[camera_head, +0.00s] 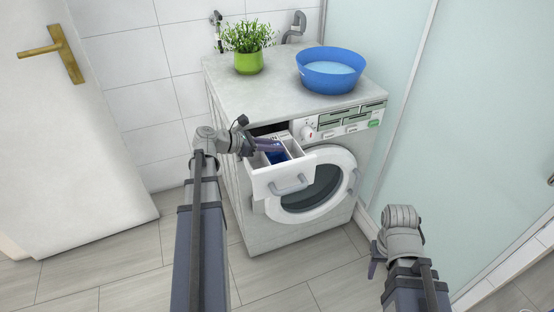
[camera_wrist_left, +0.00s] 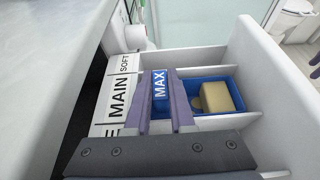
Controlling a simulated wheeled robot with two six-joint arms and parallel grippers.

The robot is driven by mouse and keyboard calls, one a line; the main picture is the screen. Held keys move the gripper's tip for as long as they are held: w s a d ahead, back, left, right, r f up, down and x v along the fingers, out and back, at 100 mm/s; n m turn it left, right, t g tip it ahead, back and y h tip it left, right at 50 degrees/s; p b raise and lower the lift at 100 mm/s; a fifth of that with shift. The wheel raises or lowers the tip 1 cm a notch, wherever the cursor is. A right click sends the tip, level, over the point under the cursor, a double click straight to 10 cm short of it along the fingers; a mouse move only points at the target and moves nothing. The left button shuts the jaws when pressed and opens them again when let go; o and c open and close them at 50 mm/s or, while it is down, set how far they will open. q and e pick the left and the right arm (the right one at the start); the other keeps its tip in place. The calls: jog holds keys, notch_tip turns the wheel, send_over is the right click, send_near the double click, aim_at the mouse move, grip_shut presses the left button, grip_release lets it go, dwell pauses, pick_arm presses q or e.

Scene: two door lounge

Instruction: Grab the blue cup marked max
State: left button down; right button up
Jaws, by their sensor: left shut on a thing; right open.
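The blue cup (camera_wrist_left: 238,82) sits in a compartment of the pulled-out white drawer (camera_head: 262,184). Its blue tab marked MAX (camera_wrist_left: 160,88) is between the purple fingers of my left gripper (camera_wrist_left: 160,76), which is shut on it. A tan block (camera_wrist_left: 218,96) shows inside the cup. In the head view my left gripper (camera_head: 268,147) reaches over the drawer and hides part of the cup (camera_head: 277,157). My right gripper (camera_head: 375,258) is open and empty, low in front of the machine and to its right.
The washing machine (camera_head: 222,150) has a round door (camera_head: 340,158) below the drawer. A blue basin of water (camera_head: 330,88) and a potted plant (camera_head: 249,62) stand on top. Drawer dividers flank the cup. A glass panel (camera_head: 400,90) stands right; floor is clear left.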

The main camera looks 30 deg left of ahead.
pick_arm(q)
jog(key=shift+r, duration=0.15)
notch_tip(320, 180, up, 18)
jog(key=p, duration=1.8)
